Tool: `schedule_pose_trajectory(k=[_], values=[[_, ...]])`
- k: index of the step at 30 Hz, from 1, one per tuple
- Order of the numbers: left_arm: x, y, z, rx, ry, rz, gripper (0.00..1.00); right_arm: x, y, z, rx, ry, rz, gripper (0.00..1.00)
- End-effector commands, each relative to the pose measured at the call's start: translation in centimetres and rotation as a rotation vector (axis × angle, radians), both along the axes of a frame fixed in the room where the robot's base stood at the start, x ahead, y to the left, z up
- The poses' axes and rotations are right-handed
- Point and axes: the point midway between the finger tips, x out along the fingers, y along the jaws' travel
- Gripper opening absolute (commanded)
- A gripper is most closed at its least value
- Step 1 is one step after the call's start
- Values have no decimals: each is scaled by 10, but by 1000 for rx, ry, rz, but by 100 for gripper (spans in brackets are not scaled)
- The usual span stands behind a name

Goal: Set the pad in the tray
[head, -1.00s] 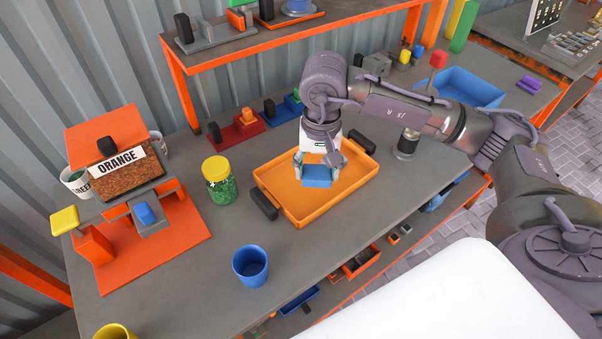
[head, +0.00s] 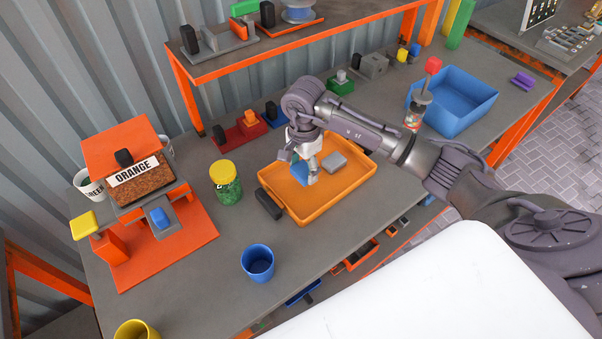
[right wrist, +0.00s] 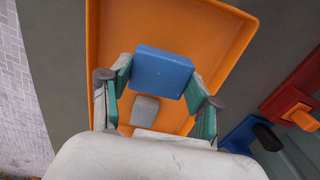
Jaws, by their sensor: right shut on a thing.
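The pad, which I take to be the blue block (head: 300,173), is held between the fingers of my right gripper (head: 305,174), over the orange tray (head: 340,193). In the right wrist view the blue pad (right wrist: 162,72) spans between the green-lined fingers, above the tray floor (right wrist: 115,35). I cannot tell whether its underside touches the tray. A grey block (head: 334,162) lies in the tray, right of my gripper; it also shows in the right wrist view (right wrist: 145,110). My left gripper is out of view.
A green jar with yellow lid (head: 226,183) stands left of the tray. A blue cup (head: 257,263) is in front. An orange-labelled stand (head: 150,240) is at left. A blue bin (head: 455,100) is at right, and colored blocks (head: 250,127) stand behind.

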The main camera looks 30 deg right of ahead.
Motion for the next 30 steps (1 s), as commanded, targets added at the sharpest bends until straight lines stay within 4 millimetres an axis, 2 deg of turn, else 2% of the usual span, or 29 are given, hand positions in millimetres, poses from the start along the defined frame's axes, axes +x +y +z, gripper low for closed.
schedule_pose_trajectory(k=[5, 12, 25, 26, 30], values=[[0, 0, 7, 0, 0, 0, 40, 0, 9, -10, -1, 3, -1, 27], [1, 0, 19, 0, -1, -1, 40, 0, 9, -41, 2, 2, -1, 27], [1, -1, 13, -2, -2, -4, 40, 1, 8, -50, -1, -1, 1, 27], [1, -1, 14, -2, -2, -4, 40, 1, 8, -49, -1, -1, 1, 67], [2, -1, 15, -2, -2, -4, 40, 1, 8, -48, -1, 0, 1, 87]])
